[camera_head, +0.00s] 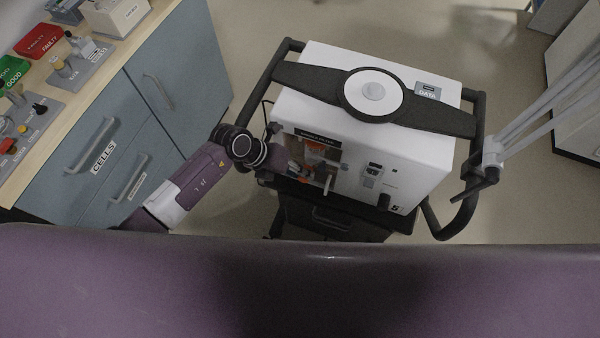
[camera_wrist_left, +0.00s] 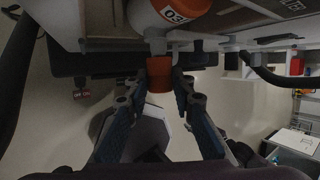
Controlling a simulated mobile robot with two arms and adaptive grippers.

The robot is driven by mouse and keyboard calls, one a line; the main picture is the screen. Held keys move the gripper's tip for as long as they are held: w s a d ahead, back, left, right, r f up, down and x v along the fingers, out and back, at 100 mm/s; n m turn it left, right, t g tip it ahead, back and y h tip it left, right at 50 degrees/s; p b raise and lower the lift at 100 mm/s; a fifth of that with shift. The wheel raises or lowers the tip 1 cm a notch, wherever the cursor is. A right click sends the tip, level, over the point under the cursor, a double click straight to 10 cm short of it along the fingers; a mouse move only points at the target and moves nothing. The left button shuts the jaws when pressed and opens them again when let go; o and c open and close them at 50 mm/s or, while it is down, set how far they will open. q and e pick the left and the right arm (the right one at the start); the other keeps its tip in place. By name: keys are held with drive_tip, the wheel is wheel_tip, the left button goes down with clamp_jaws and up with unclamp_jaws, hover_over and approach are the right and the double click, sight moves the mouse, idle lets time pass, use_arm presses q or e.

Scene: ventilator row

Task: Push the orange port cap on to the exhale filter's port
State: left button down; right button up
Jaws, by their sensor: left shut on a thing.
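The ventilator (camera_head: 370,130) is a white box on a dark cart in the head view. My left gripper (camera_head: 292,170) reaches from the left to its open front bay. In the left wrist view, my left gripper (camera_wrist_left: 160,86) is shut on the orange port cap (camera_wrist_left: 160,76), held between the two fingertips. The exhale filter (camera_wrist_left: 172,14), white and orange with a partly cut-off number label, is at the top of that view. Its pale port (camera_wrist_left: 157,44) points towards the cap and lines up with it. I cannot tell how far the cap is on the port. My right gripper is not in view.
Black cart rails (camera_head: 476,130) flank the ventilator. A blue drawer cabinet (camera_head: 125,125) stands at the left, with red and green trays on top. A jointed grey arm (camera_head: 545,110) is at the right. Floor is clear between cabinet and cart.

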use_arm(q)
drive_tip(key=shift+w+d+b, duration=0.2)
drive_tip(key=shift+w+b, duration=0.1)
drive_tip(key=shift+w, duration=0.25)
drive_tip(key=shift+w+d+b, duration=0.15)
drive_tip(key=shift+w+b, duration=0.1)
drive_tip(key=shift+w, duration=0.25)
drive_tip(key=shift+w+r, duration=0.2)
drive_tip(key=shift+w, duration=0.1)
idle(1.1)
drive_tip(key=c, duration=1.6)
unclamp_jaws()
drive_tip(key=shift+s+f, duration=0.1)
